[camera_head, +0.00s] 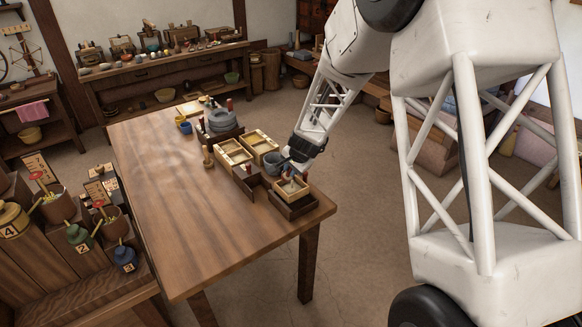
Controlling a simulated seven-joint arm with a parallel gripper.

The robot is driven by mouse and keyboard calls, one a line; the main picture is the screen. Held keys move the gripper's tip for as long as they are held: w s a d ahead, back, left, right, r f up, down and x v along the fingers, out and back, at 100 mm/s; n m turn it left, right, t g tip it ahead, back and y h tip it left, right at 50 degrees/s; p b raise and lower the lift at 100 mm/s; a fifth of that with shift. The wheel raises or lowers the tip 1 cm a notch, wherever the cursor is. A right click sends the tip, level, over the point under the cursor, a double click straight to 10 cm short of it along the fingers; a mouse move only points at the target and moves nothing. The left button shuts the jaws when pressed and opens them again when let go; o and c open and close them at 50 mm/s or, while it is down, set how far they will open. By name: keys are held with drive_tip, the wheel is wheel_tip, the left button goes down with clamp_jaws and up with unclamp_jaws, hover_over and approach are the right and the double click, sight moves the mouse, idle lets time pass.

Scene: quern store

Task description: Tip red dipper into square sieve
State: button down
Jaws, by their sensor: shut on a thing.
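The square sieve (292,190), a pale wooden square frame, sits over a dark square tray at the near right corner of the table. My gripper (289,171) is at the end of the white arm, just above the sieve. It is shut on the red dipper, of which only small reddish bits show at the jaws. The dipper's bowl is mostly hidden and small, so I cannot tell its tilt or whether anything is in it.
A blue-grey cup (272,161) stands close left of my gripper. Pale divided wooden boxes (234,152) and a grey quern (221,122) are farther back. The table's (175,210) left side is clear. Numbered pots stand on the shelf at lower left.

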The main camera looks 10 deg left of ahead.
drive_tip(key=shift+s+d+f+t+y, duration=0.15)
drive_tip(key=shift+d+f+t+y, duration=0.05)
drive_tip(key=shift+t+y, duration=0.2)
drive_tip(key=shift+s+d+f+t+y, duration=0.35)
drive_tip(key=shift+f+t+y, duration=0.05)
drive_tip(key=shift+t+y, duration=0.45)
drive_tip(key=shift+s+d+f+t+y, duration=0.35)
drive_tip(key=shift+t+y, duration=0.5)
idle(2.0)
drive_tip(key=shift+a, duration=0.1)
idle(0.7)
drive_tip(key=shift+w+a+r+g+h, duration=0.2)
drive_tip(key=shift+w+r+g+h, duration=0.1)
drive_tip(key=shift+g+h, duration=0.3)
drive_tip(key=shift+w+a+r+g+h, duration=0.25)
drive_tip(key=shift+g+h, duration=0.35)
drive_tip(key=shift+w+a+r+g+h, duration=0.2)
drive_tip(key=shift+g+h, duration=0.4)
drive_tip(key=shift+w+a+r+g+h, duration=0.15)
drive_tip(key=shift+a+r+g+h, duration=0.05)
drive_tip(key=shift+r+g+h, duration=0.1)
idle(0.3)
